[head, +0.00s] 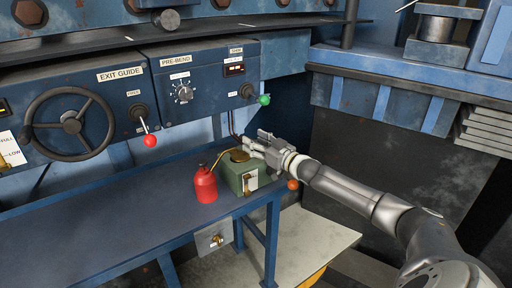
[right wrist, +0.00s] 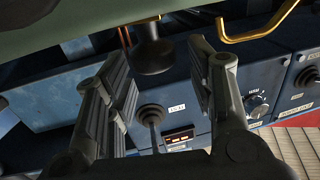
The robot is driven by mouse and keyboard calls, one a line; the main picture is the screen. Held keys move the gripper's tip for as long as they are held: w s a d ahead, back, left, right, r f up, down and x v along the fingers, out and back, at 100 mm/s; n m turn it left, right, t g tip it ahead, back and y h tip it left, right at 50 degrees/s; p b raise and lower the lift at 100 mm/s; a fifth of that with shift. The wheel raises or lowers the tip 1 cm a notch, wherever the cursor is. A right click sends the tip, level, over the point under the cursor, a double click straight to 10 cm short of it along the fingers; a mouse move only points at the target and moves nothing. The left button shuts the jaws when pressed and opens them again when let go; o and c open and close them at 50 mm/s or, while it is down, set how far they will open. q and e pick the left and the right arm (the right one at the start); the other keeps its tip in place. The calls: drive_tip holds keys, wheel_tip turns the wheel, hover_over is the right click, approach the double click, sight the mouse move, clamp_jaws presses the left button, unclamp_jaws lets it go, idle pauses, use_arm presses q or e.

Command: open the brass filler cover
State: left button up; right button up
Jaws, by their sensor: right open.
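The brass filler cover (head: 239,156) is a small round lid on top of a green box (head: 233,178) at the right end of the blue bench. It appears down and closed, though my gripper partly crowds it. My right gripper (head: 256,146) is just behind and to the right of the lid, close above the box. In the right wrist view its two fingers (right wrist: 165,85) are apart with nothing gripped. A dark rounded knob (right wrist: 154,57) hangs between and beyond them; I cannot tell if it is part of the cover. My left gripper is not in view.
A red oil can (head: 205,186) with a thin brass spout stands left of the box. Behind are blue control panels with a handwheel (head: 70,124), a red-knobbed lever (head: 149,140) and a green knob (head: 264,100). The bench (head: 110,210) is clear to the left.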

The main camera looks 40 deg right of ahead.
wheel_tip(320, 180, up, 8)
drive_tip(key=shift+r, duration=0.1)
